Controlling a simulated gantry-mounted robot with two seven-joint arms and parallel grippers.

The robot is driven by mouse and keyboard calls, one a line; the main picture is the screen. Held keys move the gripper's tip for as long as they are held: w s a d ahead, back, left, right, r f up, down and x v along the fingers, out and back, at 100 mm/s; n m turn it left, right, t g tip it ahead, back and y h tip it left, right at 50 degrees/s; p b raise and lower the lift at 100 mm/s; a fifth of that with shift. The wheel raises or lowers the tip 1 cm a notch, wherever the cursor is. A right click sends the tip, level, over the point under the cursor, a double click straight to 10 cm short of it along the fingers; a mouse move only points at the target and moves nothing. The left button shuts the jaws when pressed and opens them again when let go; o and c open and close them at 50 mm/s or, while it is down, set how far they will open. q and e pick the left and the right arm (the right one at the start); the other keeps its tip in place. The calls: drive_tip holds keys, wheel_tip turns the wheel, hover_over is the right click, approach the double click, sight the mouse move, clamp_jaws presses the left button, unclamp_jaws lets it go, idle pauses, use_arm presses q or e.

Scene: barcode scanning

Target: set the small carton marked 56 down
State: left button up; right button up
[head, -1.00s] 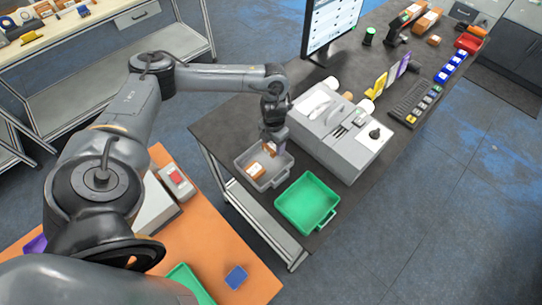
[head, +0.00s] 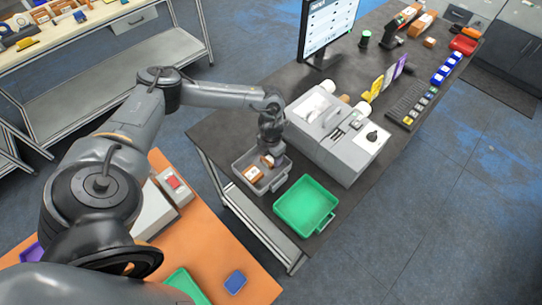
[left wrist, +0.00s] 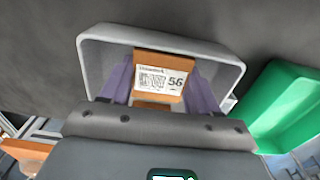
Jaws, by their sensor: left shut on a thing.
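The small carton marked 56 (left wrist: 158,76) is brown with a white label, seen in the left wrist view between the purple fingers of my left gripper (left wrist: 160,88). The gripper is shut on it. In the head view my left gripper (head: 272,156) reaches down into the grey tray (head: 238,163), with the carton (head: 267,161) at its tips. The grey tray's rim (left wrist: 150,33) surrounds the carton in the wrist view. I cannot tell whether the carton touches the tray floor. Another brown carton (head: 254,174) lies in the tray beside it. My right gripper is not in view.
A green tray (head: 306,206) stands just right of the grey tray, near the dark table's front edge. A grey boxy machine (head: 338,135) stands behind them. A monitor (head: 329,30) and a keyboard (head: 410,103) are farther back. An orange surface (head: 205,245) is nearer.

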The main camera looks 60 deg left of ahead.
use_arm(q)
drive_tip(key=o, duration=1.3)
drive_tip(key=shift+f, duration=0.1)
drive_tip(key=shift+c, duration=0.2)
